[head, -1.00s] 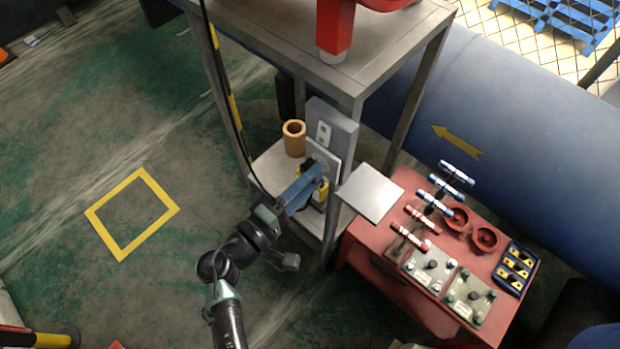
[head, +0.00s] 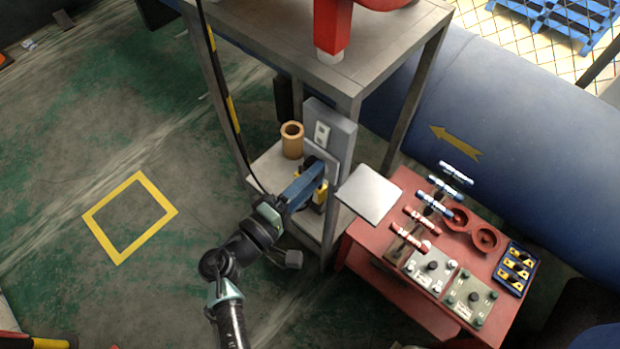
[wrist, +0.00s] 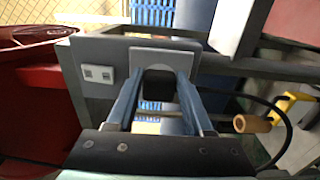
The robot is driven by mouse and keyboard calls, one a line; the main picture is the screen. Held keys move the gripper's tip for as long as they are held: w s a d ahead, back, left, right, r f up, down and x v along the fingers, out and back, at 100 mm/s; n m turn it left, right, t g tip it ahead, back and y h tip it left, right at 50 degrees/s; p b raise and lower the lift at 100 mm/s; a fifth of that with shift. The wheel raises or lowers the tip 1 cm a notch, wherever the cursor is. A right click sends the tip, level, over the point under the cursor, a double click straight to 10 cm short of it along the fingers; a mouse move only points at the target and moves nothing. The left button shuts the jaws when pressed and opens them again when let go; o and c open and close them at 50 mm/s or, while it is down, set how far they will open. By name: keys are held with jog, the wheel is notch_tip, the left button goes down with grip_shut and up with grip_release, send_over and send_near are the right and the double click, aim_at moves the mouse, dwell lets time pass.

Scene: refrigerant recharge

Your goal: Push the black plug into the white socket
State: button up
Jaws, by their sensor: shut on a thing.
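My gripper (head: 311,170) has its blue fingers closed on the black plug (wrist: 158,86), which shows between them in the wrist view. The white socket (wrist: 160,67) is a rounded shape on a pale square plate (wrist: 183,54) straight ahead of the fingers. In the head view the plate (head: 327,150) stands upright on the shelf unit, with my fingertips right in front of it. The plug is at the socket's face, its front end hidden. I cannot tell how deep it sits.
A grey outlet box (head: 338,133) stands behind the plate. A tan cylinder (head: 291,140) stands on the lower shelf (head: 267,166) to the left. A black cable (head: 229,110) hangs by the shelf frame. A red table (head: 365,246) with tools is at right.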

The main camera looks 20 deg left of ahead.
jog(key=o, duration=1.4)
jog(key=shift+c, duration=0.2)
jog(key=b+v, duration=0.1)
jog(key=v, duration=1.2)
jog(key=shift+b, duration=0.35)
